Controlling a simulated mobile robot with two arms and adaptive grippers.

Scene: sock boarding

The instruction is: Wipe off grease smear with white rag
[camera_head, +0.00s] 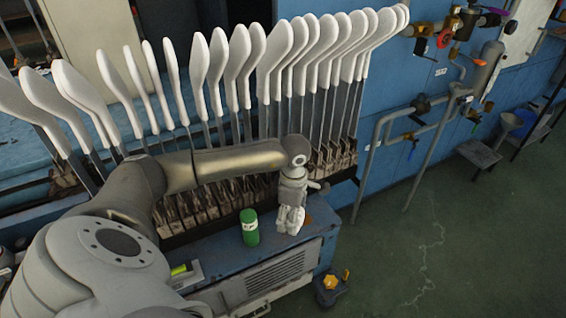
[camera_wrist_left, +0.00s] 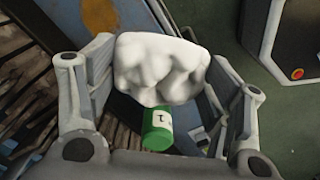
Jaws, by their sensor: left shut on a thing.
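My left gripper (camera_head: 291,208) points down over the blue machine top at its right end. In the left wrist view its two fingers are shut on a bunched white rag (camera_wrist_left: 160,68). In the head view the rag is hard to tell apart from the pale fingers. A brown-orange patch (camera_head: 321,214), possibly the grease smear, lies on the blue top just right of the gripper. It also shows in the left wrist view (camera_wrist_left: 100,14), beyond the rag. I cannot tell whether the rag touches the surface. My right gripper is out of view.
A green can (camera_head: 250,228) with a white label stands close left of the gripper. A row of several white sock boards (camera_head: 275,60) rises behind my arm. A yellow-knobbed fitting (camera_head: 332,282) is below the machine's right end. Pipes and valves line the blue wall; green floor lies right.

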